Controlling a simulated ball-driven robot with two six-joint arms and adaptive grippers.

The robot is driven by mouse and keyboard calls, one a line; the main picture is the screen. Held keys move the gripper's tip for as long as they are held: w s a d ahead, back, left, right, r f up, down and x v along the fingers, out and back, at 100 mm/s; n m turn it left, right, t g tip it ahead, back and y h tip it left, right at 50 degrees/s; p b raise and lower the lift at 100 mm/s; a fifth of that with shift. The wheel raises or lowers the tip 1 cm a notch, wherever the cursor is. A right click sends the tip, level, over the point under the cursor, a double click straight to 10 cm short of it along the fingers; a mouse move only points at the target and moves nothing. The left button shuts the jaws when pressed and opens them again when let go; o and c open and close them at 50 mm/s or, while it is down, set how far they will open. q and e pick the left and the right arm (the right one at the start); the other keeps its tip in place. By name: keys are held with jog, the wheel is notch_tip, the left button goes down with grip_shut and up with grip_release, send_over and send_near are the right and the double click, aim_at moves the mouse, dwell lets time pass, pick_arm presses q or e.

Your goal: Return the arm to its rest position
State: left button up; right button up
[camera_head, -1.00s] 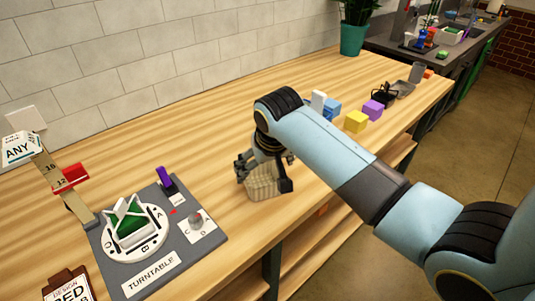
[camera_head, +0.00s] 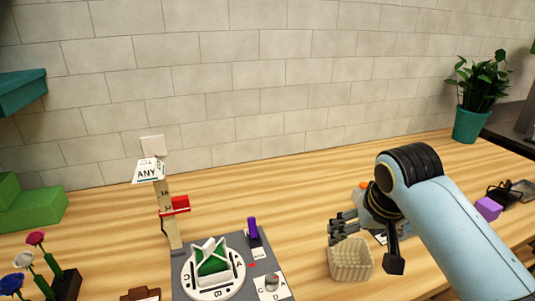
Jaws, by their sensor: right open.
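My right arm comes in from the right side of the picture. Its gripper (camera_head: 366,247) is open and points down and to the left, above and beside a small cream woven basket (camera_head: 351,262) on the wooden table. No object shows between its fingers, and whether it touches the basket rim I cannot tell. My left gripper is out of view.
A grey turntable board (camera_head: 246,240) with a white dial (camera_head: 212,284) lies left of the basket. A wooden post with a red slider (camera_head: 180,204) stands behind it. Flowers in a dark holder (camera_head: 65,284) stand at far left. A purple block (camera_head: 488,208) and potted plant (camera_head: 474,100) are at right.

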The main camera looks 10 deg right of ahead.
jog(key=s+a+r+n, duration=0.1)
jog(key=s+n, duration=0.1)
jog(key=s, duration=0.9)
jog(key=s+a+r+n, duration=0.1)
jog(key=s+r+n, duration=0.15)
jog(key=s, duration=0.85)
notch_tip(320, 180, down, 38)
jog(key=s+d+g+b, duration=0.2)
jog(key=b, duration=1)
jog(key=s+f+b, duration=0.5)
jog(key=s+f, duration=0.4)
jog(key=f, duration=0.4)
jog(key=s+d+f+g+b, duration=0.1)
jog(key=s+f+b, duration=0.4)
jog(key=s+f, duration=0.4)
notch_tip(320, 180, down, 5)
jog(key=shift+s+r+y, duration=0.2)
jog(key=shift+s+y, duration=0.05)
jog(key=shift+y, duration=0.05)
